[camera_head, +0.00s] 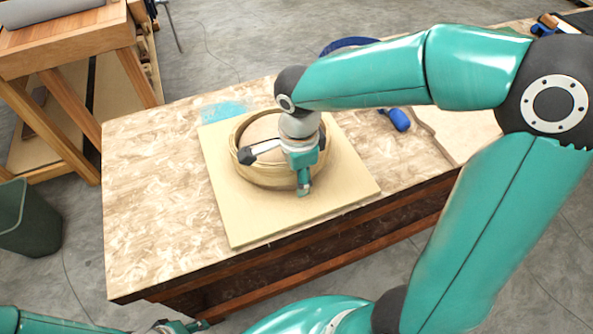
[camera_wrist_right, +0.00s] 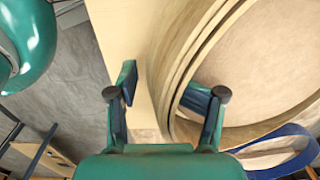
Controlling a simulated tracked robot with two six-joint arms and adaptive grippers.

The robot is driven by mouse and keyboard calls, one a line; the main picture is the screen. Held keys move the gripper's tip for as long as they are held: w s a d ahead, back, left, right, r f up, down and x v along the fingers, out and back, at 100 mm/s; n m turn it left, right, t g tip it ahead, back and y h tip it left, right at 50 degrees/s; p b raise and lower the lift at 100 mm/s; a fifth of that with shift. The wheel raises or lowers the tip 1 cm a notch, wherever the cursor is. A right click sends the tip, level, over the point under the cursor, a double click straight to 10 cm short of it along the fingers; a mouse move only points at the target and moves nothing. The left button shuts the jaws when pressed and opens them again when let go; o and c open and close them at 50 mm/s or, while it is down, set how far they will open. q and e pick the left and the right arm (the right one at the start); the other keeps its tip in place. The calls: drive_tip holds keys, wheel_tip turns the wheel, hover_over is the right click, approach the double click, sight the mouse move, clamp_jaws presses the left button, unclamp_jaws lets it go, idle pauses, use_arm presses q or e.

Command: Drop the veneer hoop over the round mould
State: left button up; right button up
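The pale, banded veneer hoop (camera_head: 240,172) shows around the tan round top of the mould (camera_head: 262,128), on a pale square board. In the right wrist view the hoop (camera_wrist_right: 172,55) curves around the mould's tan face (camera_wrist_right: 270,60); how far down it sits I cannot tell. My right gripper (camera_head: 273,172) is at the hoop's front side, fingers apart. In the wrist view this gripper (camera_wrist_right: 160,92) has one finger outside the hoop and the other over its inner side; contact is unclear. My left gripper (camera_head: 180,327) is partly cut off at the bottom edge.
The pale board (camera_head: 232,222) lies on a mottled workbench (camera_head: 150,245). A blue-handled tool (camera_head: 398,119) and a blue band (camera_head: 350,45) lie beyond it to the right. A wooden table (camera_head: 70,38) and green bin (camera_head: 28,220) stand left. The bench's left side is clear.

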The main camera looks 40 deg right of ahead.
drive_tip(key=shift+s+a+r, duration=0.1)
drive_tip(key=shift+s+r, duration=0.05)
drive_tip(key=shift+s, duration=0.3)
drive_tip(key=shift+w+r, duration=0.1)
drive_tip(key=shift+r, duration=0.05)
drive_tip(key=shift+r, duration=0.25)
wheel_tip(320, 180, up, 11)
drive_tip(key=shift+r, duration=0.15)
idle(0.6)
